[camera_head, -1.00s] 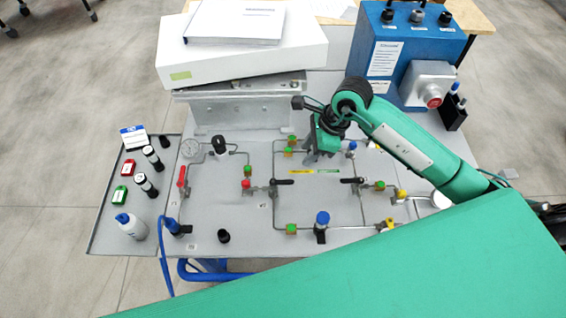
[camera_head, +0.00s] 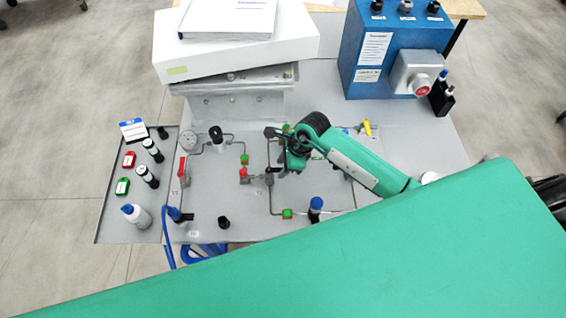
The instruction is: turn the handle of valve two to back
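My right gripper (camera_head: 284,170) reaches in from the right and points down over the middle of the grey valve panel (camera_head: 230,200). Its fingertips are small and partly hidden, so I cannot tell whether they are open or shut. A small dark valve (camera_head: 269,178) sits just left of the fingertips. Its handle is largely covered by the gripper, and I cannot tell contact or handle direction. The panel's other black-handled valve, further right, is hidden behind my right arm. A red-handled valve (camera_head: 182,167) stands at the panel's left. My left gripper is not in view.
A white box (camera_head: 235,52) with a binder lies behind the panel. A blue control box (camera_head: 400,45) with a red button stands at back right. A side tray (camera_head: 112,225) holds bottles and tags. A blue-capped fitting (camera_head: 315,208) stands near the gripper.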

